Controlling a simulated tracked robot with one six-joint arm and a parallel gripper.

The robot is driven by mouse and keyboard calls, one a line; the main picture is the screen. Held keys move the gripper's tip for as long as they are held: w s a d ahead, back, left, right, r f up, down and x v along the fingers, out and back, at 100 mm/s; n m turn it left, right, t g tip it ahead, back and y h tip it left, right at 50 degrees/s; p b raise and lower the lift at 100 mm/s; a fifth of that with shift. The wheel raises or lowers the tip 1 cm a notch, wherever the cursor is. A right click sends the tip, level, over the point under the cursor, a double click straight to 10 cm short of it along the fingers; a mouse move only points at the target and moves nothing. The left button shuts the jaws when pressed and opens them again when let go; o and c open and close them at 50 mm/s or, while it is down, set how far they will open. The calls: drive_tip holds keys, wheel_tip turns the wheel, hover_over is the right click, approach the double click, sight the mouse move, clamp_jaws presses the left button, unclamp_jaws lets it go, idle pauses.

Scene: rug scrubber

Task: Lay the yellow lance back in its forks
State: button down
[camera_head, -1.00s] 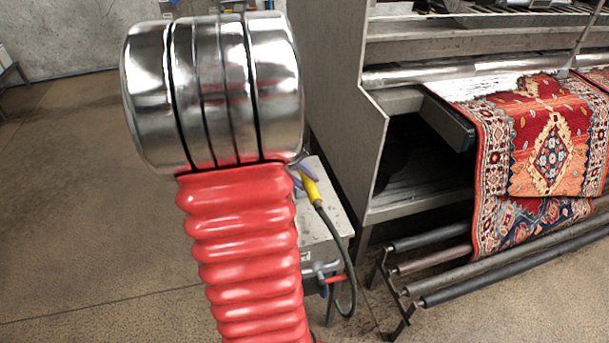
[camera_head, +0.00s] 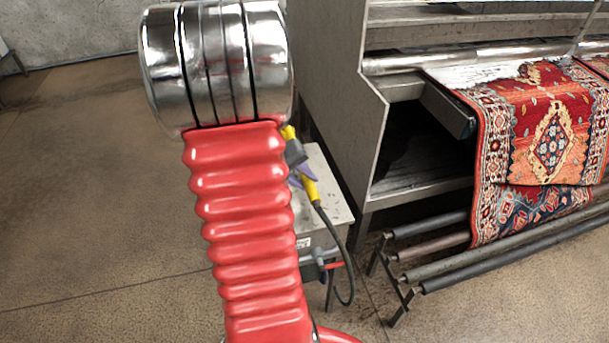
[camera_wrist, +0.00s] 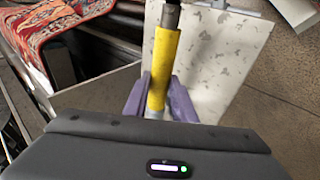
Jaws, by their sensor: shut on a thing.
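The yellow lance (camera_head: 311,190) shows beside my red arm, its dark hose looping down from its near end. In the wrist view the lance (camera_wrist: 161,65) runs between the purple fingers of my gripper (camera_wrist: 158,98), which is shut on it. A short metal part shows below the yellow grip there. In the head view my gripper (camera_head: 298,181) is partly hidden by my arm. The lance appears in front of a pale, worn stand top (camera_head: 328,178); I cannot tell whether it touches it. I cannot make out the forks in either view.
Below the stand top is a fitting with a red lever (camera_head: 332,266). A large grey machine (camera_head: 335,90) stands close on the right, with a patterned red rug (camera_head: 545,140) hanging from it over several rollers (camera_head: 500,262). The floor (camera_head: 90,180) on the left is clear.

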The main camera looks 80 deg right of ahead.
drive_tip(key=shift+f, duration=1.85)
drive_tip(key=c, duration=1.4)
unclamp_jaws()
drive_tip(key=shift+f, duration=0.1)
drive_tip(key=v, duration=1.3)
drive_tip(key=shift+w+a+r, duration=0.2)
drive_tip(key=shift+a+r, duration=0.05)
drive_tip(key=shift+r, duration=0.05)
